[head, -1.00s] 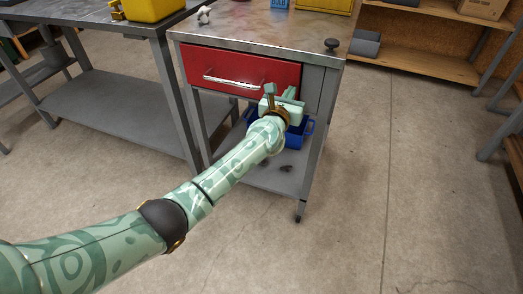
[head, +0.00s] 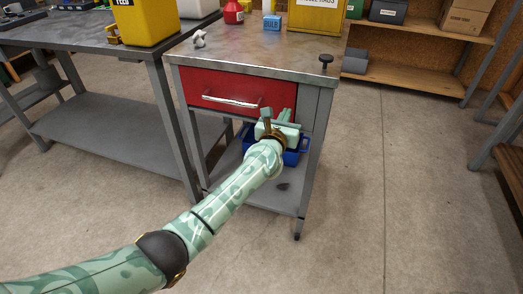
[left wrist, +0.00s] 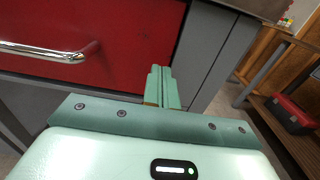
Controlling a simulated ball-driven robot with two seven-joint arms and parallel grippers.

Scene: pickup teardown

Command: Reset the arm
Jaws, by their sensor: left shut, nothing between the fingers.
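My left gripper (head: 280,116) is in front of the right side of the workbench cart, near the lower right corner of the red drawer (head: 220,88). In the left wrist view its fingers (left wrist: 161,86) are together with nothing between them. The drawer front also fills the upper left of that view (left wrist: 110,25), with its silver handle (left wrist: 50,51) left of and apart from the fingers. The drawer looks closed. My right gripper is not in view.
A blue bin (head: 293,155) sits on the cart's lower shelf, partly behind my gripper. The metal cart top (head: 250,52) holds a red bottle (head: 233,12), a blue box (head: 272,22) and a yellow box (head: 317,15). A dark knob (head: 326,60) stands at its right corner. Floor at right is clear.

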